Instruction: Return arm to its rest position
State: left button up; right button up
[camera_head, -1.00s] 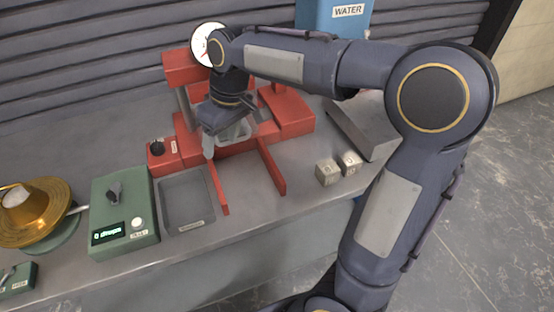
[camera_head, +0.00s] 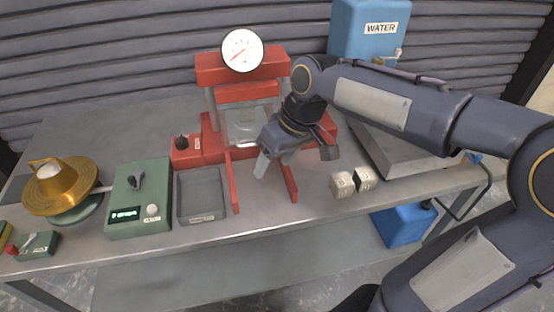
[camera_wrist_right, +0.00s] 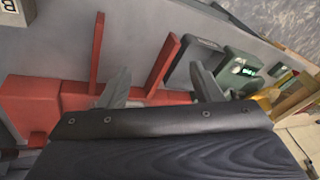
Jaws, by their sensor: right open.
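My right arm reaches in from the right side of the head view. Its gripper (camera_head: 294,160) is open and empty, above the front right part of the red press (camera_head: 213,68), near the press's two forward rails. In the right wrist view its two grey fingers stand wide apart, with nothing between them (camera_wrist_right: 162,86). The press has a round white gauge (camera_head: 242,50) on top and a clear guard (camera_head: 240,125) in its frame. The gripper hides part of the press's right side. My left gripper is not in view.
Two small pale cubes (camera_head: 342,184) sit right of the press. A grey tray (camera_head: 202,212), a green control box (camera_head: 152,178) and a brass bowl (camera_head: 62,196) stand left. A blue water tank (camera_head: 350,28) stands behind. The bench front (camera_head: 285,222) is mostly clear.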

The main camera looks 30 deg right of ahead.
jog(key=s+f+m+t, duration=0.1)
jog(key=s+f+m, duration=0.1)
jog(key=s, duration=0.5)
jog(key=s+f+m+t, duration=0.2)
jog(key=s+f, duration=0.1)
jog(key=s, duration=0.5)
jog(key=shift+s+a+f+y, duration=0.2)
jog(key=shift+f+y, duration=0.2)
